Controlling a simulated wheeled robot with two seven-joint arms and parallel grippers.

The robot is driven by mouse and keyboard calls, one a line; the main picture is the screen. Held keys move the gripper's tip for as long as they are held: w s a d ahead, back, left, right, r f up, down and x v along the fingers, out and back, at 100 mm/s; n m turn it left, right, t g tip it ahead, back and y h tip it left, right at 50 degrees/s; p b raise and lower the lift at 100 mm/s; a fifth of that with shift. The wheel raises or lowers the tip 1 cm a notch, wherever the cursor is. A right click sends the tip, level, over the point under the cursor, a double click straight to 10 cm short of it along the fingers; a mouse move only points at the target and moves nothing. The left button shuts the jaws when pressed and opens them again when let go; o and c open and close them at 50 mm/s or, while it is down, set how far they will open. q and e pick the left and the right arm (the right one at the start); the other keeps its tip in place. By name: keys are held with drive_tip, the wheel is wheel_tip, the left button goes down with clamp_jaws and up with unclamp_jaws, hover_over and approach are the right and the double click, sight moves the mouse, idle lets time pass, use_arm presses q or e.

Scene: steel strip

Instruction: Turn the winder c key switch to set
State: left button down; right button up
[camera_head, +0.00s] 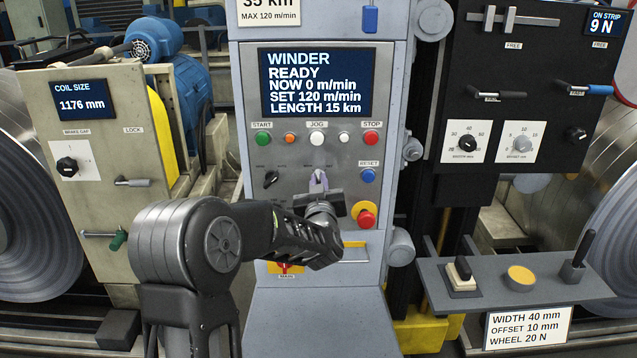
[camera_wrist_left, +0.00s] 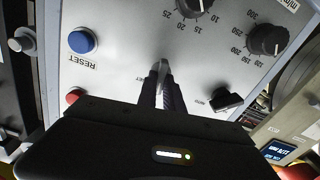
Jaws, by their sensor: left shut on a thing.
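The winder panel (camera_head: 250,200) stands upright in the middle of the head view. My left gripper (camera_head: 320,192) reaches its lower face and is shut on a small key switch (camera_head: 319,178) below the white jog button. In the left wrist view, which is upside down to the panel, the two fingers (camera_wrist_left: 163,85) close around the grey key (camera_wrist_left: 158,68). The lettering around the switch is mostly hidden or too small, so I cannot tell its position. The winder screen (camera_head: 317,82) reads READY, NOW 0 m/min, SET 120 m/min. My right gripper is out of view.
A black selector (camera_head: 270,178) sits left of the key. A blue reset button (camera_head: 368,176) and a red emergency button (camera_head: 366,218) on yellow are close on the right. A row with green start (camera_head: 263,138) and red stop (camera_head: 371,137) buttons runs above.

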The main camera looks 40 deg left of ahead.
use_arm(q)
drive_tip(key=m+p, duration=0.1)
drive_tip(key=m, duration=0.2)
drive_tip(key=m+p, duration=0.1)
drive_tip(key=m, duration=0.3)
drive_tip(key=m+p, duration=0.2)
drive_tip(key=m, duration=0.2)
drive_tip(key=shift+w+d, duration=0.15)
drive_tip(key=shift+d, duration=0.1)
idle(0.3)
drive_tip(key=c, duration=1.5)
unclamp_jaws()
drive_tip(key=shift+f, duration=0.1)
drive_tip(key=b+v, duration=0.1)
drive_tip(key=v, duration=0.6)
drive_tip(key=shift+s+d, duration=0.25)
drive_tip(key=shift+s, duration=0.05)
